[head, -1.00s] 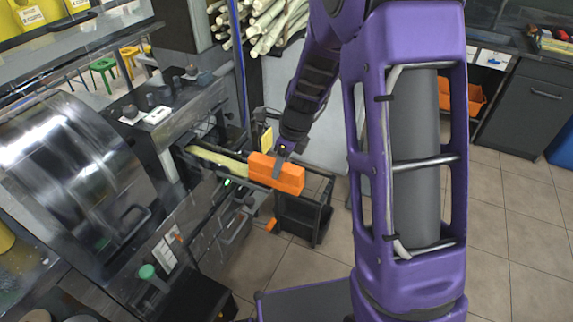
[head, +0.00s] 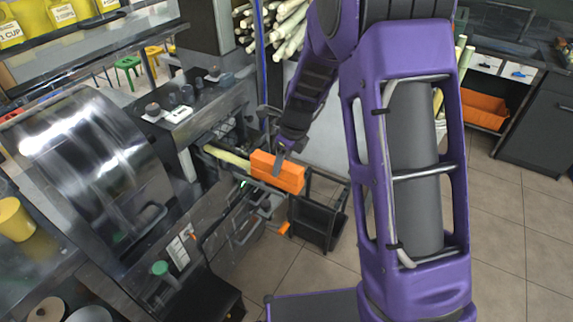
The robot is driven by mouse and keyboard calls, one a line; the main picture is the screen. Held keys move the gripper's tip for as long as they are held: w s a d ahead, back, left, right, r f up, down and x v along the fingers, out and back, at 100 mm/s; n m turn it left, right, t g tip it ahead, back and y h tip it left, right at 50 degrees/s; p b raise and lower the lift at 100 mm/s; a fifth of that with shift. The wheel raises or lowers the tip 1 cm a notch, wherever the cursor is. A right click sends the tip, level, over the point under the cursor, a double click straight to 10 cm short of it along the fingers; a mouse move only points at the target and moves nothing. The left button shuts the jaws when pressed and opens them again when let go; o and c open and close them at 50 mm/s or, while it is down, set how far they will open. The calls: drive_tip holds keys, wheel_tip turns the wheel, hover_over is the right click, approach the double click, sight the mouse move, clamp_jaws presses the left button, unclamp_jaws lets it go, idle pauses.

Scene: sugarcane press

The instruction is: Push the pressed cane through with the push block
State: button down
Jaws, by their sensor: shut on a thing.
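The orange push block (head: 284,177) sits in the feed chute on the right side of the press (head: 110,150). My gripper (head: 279,162) is shut on the block from above; its fingertips are small and partly hidden. The pressed cane (head: 226,156) is a pale yellow-green strip lying in the chute between the block and the press opening. Its right end appears to meet the block's left end. Its left end goes into the dark opening, where the rest is hidden.
A dark cart or stand (head: 318,222) is below the chute's right end. Raw cane stalks (head: 288,28) are stacked at the back. An orange bin (head: 484,109) sits at the right. Tiled floor (head: 505,225) is clear on the right. A yellow cup (head: 15,219) stands at far left.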

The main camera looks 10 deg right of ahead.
sight(266, 157)
drive_tip(key=shift+w+a, duration=0.75)
drive_tip(key=shift+a, duration=0.25)
drive_tip(key=shift+w+a, duration=0.75)
drive_tip(key=shift+a, duration=0.25)
drive_tip(key=shift+s+d, duration=0.75)
drive_tip(key=shift+d, duration=0.25)
drive_tip(key=shift+s+d, duration=0.75)
drive_tip(key=shift+d, duration=0.25)
drive_tip(key=shift+s+d+v, duration=0.1)
drive_tip(key=shift+d+v, duration=0.05)
drive_tip(key=shift+v, duration=2.25)
drive_tip(key=shift+s+d+v, duration=0.15)
drive_tip(key=shift+d+v, duration=0.05)
drive_tip(key=shift+v, duration=2.2)
drive_tip(key=shift+f, duration=0.15)
